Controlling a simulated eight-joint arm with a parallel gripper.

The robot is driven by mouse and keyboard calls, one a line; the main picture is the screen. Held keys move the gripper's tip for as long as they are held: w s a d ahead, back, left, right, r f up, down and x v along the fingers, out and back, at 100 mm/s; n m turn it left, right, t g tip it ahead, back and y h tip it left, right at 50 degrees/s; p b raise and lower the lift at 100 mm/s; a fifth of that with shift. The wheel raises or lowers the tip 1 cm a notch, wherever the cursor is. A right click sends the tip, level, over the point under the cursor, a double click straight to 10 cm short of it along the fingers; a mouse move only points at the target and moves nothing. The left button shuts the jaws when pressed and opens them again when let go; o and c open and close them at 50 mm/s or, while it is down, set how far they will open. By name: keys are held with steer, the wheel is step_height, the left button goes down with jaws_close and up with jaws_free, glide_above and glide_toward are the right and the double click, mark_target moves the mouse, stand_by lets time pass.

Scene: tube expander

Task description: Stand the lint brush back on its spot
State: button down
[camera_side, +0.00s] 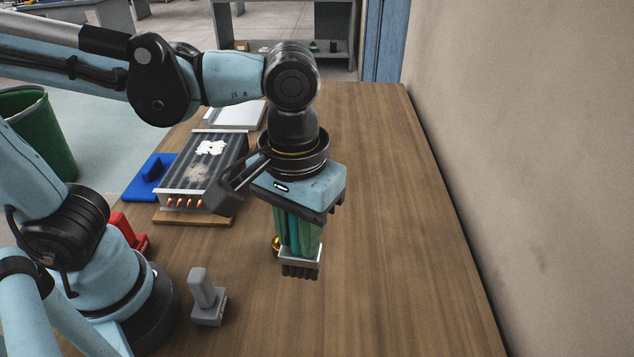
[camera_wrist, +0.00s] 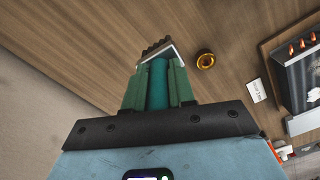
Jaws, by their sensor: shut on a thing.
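The lint brush (camera_side: 300,271) has a teal handle, a silver collar and dark bristles. My gripper (camera_side: 299,238) is shut on its handle, with green fingers on either side. The brush hangs bristles down over the middle of the wooden table; I cannot tell whether the bristles touch it. In the wrist view the brush (camera_wrist: 157,52) sticks out beyond the fingertips of my gripper (camera_wrist: 159,82). The fingers hide part of the handle. I cannot make out a marked spot for the brush.
A brass ring (camera_wrist: 206,60) lies near the brush. A finned metal unit (camera_side: 203,165) with copper ends is on a wooden board, a white label (camera_wrist: 255,90) beside it. A grey block with a handle (camera_side: 207,300), red tool (camera_side: 128,233) and blue stand (camera_side: 150,176) are leftward. The table's right is clear.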

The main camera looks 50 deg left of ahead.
steer(key=s+d+f+n, duration=0.1)
steer(key=s+d, duration=0.2)
steer(key=s, duration=0.3)
steer(key=shift+s+d+f, duration=0.2)
steer(key=shift+s+f, duration=0.15)
steer(key=shift+f, duration=0.05)
steer(key=shift+f, duration=3)
steer(key=shift+f, duration=0.95)
steer(key=c, duration=0.9)
jaws_free()
steer(key=shift+o, duration=0.2)
step_height(320, 180, up, 8)
steer(key=shift+w, duration=0.1)
